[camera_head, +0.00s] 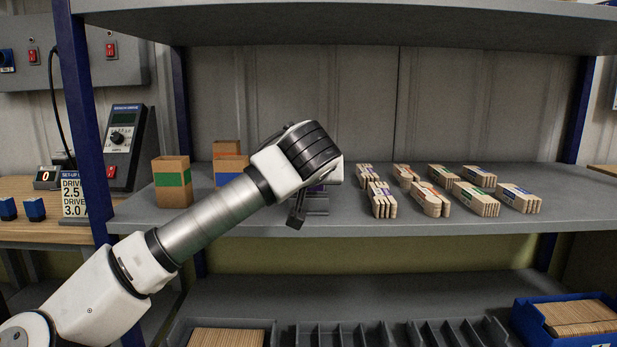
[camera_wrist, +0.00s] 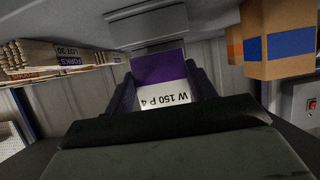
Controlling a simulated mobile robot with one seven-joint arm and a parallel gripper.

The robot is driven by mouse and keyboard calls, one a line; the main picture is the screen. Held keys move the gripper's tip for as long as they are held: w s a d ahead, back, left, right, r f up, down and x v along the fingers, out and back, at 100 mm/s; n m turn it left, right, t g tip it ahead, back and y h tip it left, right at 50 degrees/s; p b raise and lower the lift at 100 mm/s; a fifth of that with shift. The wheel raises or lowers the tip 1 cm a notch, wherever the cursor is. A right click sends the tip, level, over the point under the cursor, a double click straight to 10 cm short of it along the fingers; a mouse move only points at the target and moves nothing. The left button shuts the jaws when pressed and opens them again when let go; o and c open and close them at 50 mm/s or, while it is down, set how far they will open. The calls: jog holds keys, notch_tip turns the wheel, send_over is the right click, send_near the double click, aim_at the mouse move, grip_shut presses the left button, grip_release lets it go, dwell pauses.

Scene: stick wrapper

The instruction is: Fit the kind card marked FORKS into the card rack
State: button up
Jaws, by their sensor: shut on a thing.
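My gripper (camera_wrist: 162,84) is shut on a card (camera_wrist: 158,70) with a purple band and a white band. The white band reads "W 150 P 4", upside down in the wrist view; the word FORKS does not show on it. A grey block-like piece (camera_wrist: 158,32), perhaps the card rack, lies just beyond the card. In the head view my wrist hides most of the gripper, and a bit of purple (camera_head: 316,188) shows beneath it above a grey piece (camera_head: 317,207) on the shelf. I cannot tell whether the card touches the rack.
Bundles of wooden pieces (camera_head: 383,200) stand on the shelf (camera_head: 350,225) to the right. One bundle (camera_wrist: 68,55) in the wrist view reads "FORKS LOT 30". Cardboard boxes with a green band (camera_head: 172,180) and a blue band (camera_wrist: 285,45) stand on the other side.

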jog(key=shift+f, duration=0.15)
dwell(0.5)
jog(key=shift+f+b, duration=0.35)
jog(key=shift+b, duration=0.05)
jog(key=shift+f+b, duration=0.7)
jog(key=shift+f, duration=0.1)
jog(key=shift+r, duration=0.15)
jog(key=shift+r+p, duration=0.75)
jog(key=shift+f, duration=0.15)
dwell(1.3)
jog(key=shift+f+b, duration=0.35)
jog(key=shift+b, duration=0.15)
jog(key=shift+f+b, duration=0.35)
jog(key=shift+f, duration=0.05)
